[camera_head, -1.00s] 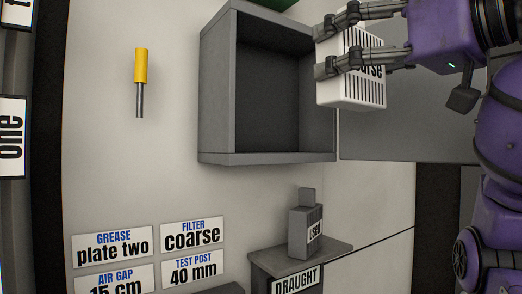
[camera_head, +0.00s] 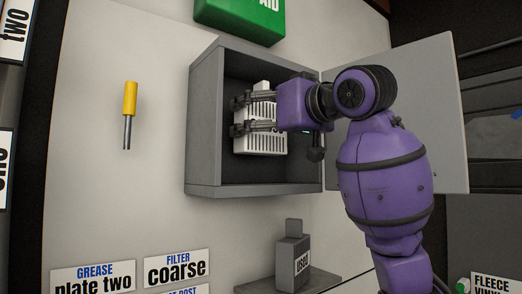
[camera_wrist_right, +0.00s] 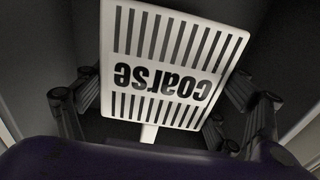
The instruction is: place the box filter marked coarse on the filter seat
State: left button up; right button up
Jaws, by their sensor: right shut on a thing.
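The white slatted box filter (camera_head: 262,143) is inside the open grey cabinet (camera_head: 205,120) on the wall. In the right wrist view the filter (camera_wrist_right: 165,75) shows the black word "coarse", upside down, between two rows of slots. My right gripper (camera_head: 240,115) is shut on the filter, with its fingers on either side of it. A small tab sticks out from the filter's top in the head view. I cannot make out the filter seat, nor whether the filter touches the cabinet's back. My left gripper is not in view.
The cabinet door (camera_head: 425,110) stands open at the right, behind my right arm. A green first-aid box (camera_head: 240,18) is above. A yellow-handled tool (camera_head: 130,100) hangs at the left. A sign (camera_head: 175,268) reads "filter coarse".

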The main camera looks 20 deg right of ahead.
aim_at(268, 147)
notch_tip(268, 147, down, 5)
jog(key=shift+s+d+f, duration=0.1)
jog(key=shift+s+d, duration=0.05)
jog(key=shift+w+f, duration=0.25)
jog(key=shift+f, duration=0.05)
jog(key=shift+s+f, duration=0.1)
jog(key=shift+f, duration=0.05)
jog(key=o, duration=1.1)
jog(key=shift+r, duration=0.2)
jog(key=v, duration=1.2)
